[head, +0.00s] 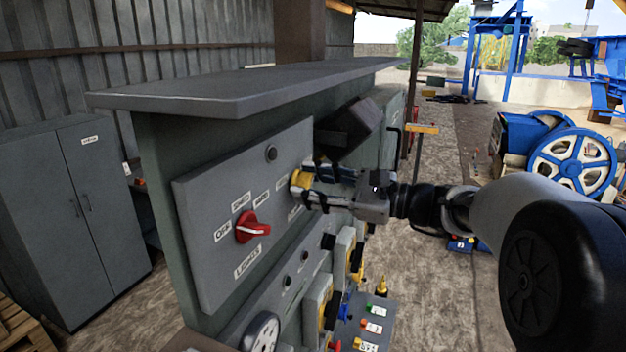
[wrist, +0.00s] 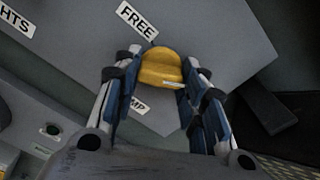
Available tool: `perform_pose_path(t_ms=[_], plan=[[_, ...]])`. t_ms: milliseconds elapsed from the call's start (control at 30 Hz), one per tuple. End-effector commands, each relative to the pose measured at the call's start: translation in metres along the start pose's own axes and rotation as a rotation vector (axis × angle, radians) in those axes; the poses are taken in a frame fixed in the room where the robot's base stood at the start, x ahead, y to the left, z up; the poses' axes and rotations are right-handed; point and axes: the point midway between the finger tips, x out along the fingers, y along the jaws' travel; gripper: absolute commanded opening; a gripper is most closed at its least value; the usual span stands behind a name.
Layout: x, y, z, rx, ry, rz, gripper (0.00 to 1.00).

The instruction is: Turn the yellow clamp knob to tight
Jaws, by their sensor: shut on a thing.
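The yellow clamp knob (head: 300,181) sits on the right part of the grey control panel (head: 205,215). In the wrist view the yellow knob (wrist: 160,70) shows between my fingers, below a label reading FREE (wrist: 138,20). A white mark on the knob points to the lower right side. A partly hidden label ending in "MP" (wrist: 137,104) is below the knob. My gripper (head: 306,186) reaches in from the right, with a finger on each side of the knob, and is shut on it. The TIGHT label cannot be made out.
A red selector knob (head: 252,228) with a LIGHTS label is left of the yellow knob. A dark box (head: 352,128) juts out just above my gripper. A grey canopy (head: 250,84) overhangs the panel. A lower console with several buttons (head: 368,322) is below.

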Motion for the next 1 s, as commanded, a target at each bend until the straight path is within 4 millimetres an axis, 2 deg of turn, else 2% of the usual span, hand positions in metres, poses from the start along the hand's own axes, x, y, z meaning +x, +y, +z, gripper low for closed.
perform_pose_path(t_ms=[467, 500, 767, 1000], plan=[[0.0, 0.0002, -0.0005, 0.015, 0.0, 0.0, 0.14], [0.0, 0.0003, -0.0005, 0.015, 0.0, 0.0, 0.4], [0.0, 0.0002, -0.0004, 0.014, 0.0, 0.0, 0.57], [0.0, 0.0001, -0.0002, 0.013, 0.0, 0.0, 0.58]])
